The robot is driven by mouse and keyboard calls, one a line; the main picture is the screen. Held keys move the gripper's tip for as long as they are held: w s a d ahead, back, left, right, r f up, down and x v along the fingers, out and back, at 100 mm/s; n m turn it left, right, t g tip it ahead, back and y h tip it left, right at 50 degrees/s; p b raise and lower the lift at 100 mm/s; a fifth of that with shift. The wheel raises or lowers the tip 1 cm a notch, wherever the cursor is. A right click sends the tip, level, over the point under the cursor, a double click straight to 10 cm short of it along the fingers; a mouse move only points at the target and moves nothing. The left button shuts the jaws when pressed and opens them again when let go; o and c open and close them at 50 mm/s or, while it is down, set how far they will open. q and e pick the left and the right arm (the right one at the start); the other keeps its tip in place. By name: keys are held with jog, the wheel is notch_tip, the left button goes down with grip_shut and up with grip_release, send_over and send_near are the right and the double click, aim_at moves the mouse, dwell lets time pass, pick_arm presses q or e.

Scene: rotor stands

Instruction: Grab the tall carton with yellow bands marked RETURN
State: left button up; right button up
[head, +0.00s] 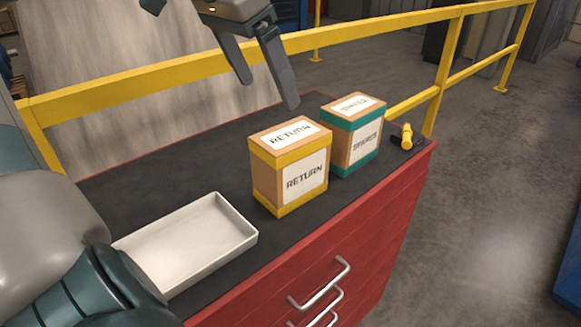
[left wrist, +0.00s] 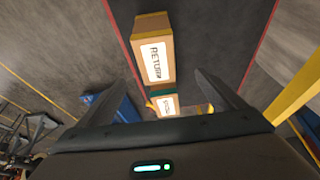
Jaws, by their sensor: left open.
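The tall carton with yellow bands (head: 290,170) stands upright on the dark top of the red cabinet in the head view. RETURN is printed on its front and top labels. My left gripper (head: 268,95) is open and empty, its fingers pointing down above and behind the carton, apart from it. In the left wrist view the RETURN carton (left wrist: 153,78) shows ahead of the fingers, near the upper middle. A similar carton with teal bands (head: 353,135) stands just right of and behind it; its label is hard to read. My right gripper is not in view.
An empty white tray (head: 248,236) lies left of the cartons. A small yellow and black object (head: 406,136) lies by the right edge of the red cabinet (head: 385,225). A yellow railing (head: 130,83) runs behind. The dark top behind the tray is clear.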

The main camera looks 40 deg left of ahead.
aim_at(288, 134)
pick_arm(q)
jog(key=p+x, duration=0.2)
jog(key=x, duration=0.8)
jog(key=shift+d+f, duration=0.15)
jog(key=shift+d, duration=0.05)
jog(key=shift+w+f, duration=0.25)
jog(key=shift+f, duration=0.5)
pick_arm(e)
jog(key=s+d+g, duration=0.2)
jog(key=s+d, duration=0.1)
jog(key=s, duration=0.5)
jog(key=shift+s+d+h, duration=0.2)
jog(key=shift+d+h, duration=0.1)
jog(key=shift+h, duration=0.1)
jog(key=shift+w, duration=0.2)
pick_arm(q)
jog(key=shift+w+d+f+p, duration=0.15)
jog(key=shift+w+f+p, duration=0.05)
jog(key=shift+f+p, duration=0.2)
jog(key=shift+p+x, duration=0.5)
jog(key=shift+x, duration=1.65)
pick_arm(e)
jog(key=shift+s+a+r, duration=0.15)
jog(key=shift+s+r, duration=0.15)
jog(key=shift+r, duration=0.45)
